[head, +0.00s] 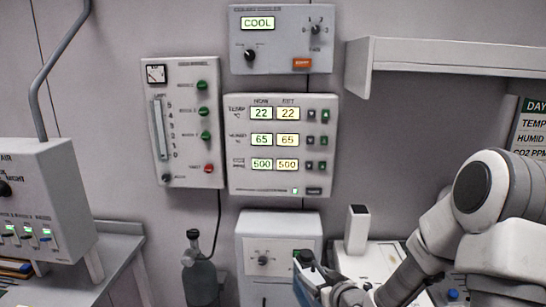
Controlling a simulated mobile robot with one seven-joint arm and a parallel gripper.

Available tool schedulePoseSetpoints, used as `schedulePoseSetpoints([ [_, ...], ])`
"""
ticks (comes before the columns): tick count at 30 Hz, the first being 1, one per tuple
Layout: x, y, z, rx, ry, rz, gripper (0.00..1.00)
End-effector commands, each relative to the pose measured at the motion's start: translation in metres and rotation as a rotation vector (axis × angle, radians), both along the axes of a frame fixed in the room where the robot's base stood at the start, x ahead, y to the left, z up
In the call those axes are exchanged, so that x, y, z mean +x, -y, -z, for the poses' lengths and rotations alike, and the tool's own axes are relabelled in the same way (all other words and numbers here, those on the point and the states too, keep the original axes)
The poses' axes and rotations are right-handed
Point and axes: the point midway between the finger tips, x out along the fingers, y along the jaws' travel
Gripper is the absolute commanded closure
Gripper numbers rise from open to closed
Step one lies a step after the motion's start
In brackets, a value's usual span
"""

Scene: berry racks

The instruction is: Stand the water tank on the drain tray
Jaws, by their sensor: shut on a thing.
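My gripper (318,275) is at the bottom of the head view, in front of the white cabinet with a knob. It is shut on a dark-topped thing with a bluish edge (301,291), partly cut off by the frame; it may be the water tank, but too little shows to be sure. I cannot make out the drain tray for certain; a pale surface (384,256) lies behind my arm at the lower right, partly hidden by it.
A white upright box (357,229) stands on that surface, close behind my arm. The white cabinet (279,225) and a grey gas bottle (200,274) stand left of my gripper. A grey bench (112,250) with a control box (42,200) is at left. A shelf (450,56) overhangs at right.

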Motion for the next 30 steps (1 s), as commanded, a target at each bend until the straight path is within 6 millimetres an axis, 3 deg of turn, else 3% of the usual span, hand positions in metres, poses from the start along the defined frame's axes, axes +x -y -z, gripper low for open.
schedulePoseSetpoints([
  [13, -0.013, 0.022, 0.018, 0.001, 0.003, 0.302, 1.00],
  [26, -0.017, 0.029, 0.021, 0.001, 0.006, 0.350, 1.00],
  [30, -0.017, 0.039, 0.022, 0.000, 0.007, 0.379, 1.00],
])
